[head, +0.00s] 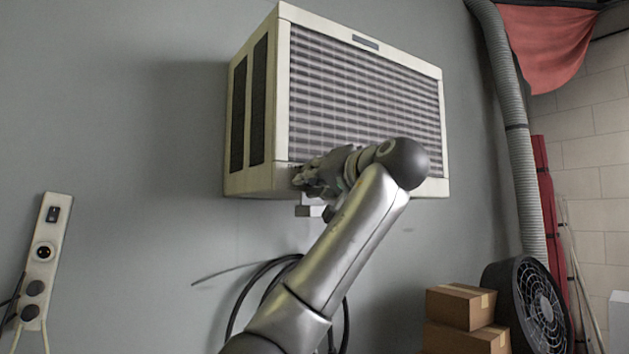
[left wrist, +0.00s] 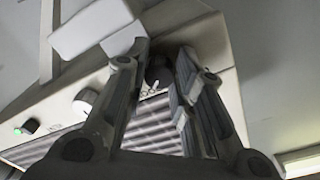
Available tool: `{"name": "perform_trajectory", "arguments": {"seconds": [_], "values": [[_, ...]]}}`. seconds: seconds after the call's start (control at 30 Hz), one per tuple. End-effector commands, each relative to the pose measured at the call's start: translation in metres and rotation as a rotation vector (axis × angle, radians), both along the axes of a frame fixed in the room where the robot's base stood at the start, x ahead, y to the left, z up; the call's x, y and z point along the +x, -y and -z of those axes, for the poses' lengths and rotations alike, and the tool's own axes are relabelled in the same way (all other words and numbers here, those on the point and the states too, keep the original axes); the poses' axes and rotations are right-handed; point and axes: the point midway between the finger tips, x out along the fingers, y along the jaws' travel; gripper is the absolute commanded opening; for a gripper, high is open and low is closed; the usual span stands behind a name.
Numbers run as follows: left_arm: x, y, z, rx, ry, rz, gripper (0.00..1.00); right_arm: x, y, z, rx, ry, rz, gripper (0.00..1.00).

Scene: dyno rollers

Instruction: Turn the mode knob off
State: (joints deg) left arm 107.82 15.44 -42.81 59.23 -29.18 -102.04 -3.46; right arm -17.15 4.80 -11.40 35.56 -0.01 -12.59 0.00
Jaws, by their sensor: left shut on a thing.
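The cream wall unit (head: 365,100) with a louvred front hangs on the grey wall. My left gripper (head: 303,180) is at its lower left front corner in the head view, and the arm hides part of the lower edge. In the left wrist view, a dark round knob (left wrist: 158,76) with a small white mark beside it sits between the two fingers of my left gripper (left wrist: 163,58). The fingers are shut on this knob, which I take to be the mode knob. Its exact setting cannot be read. My right gripper is not in view.
A pale knob (left wrist: 85,101) and a green light (left wrist: 30,126) are on the same panel. Below the unit hang black cables (head: 240,305). Cardboard boxes (head: 462,308) and a black fan (head: 540,310) stand at lower right. A socket strip (head: 46,245) is at left.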

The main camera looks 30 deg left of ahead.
Motion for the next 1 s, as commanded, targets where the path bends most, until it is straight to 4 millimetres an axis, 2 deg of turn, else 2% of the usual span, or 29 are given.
{"name": "perform_trajectory", "arguments": {"seconds": [0.37,0.7,1.0], "values": [[0.001,0.001,0.003,-0.048,0.106,-0.001,0.0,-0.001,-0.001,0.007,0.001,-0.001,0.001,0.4],[0.002,0.002,0.004,-0.162,0.377,0.002,0.0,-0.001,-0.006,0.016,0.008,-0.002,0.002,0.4],[0.003,0.002,0.003,-0.27,0.641,0.001,0.0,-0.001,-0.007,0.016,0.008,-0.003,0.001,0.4]]}}
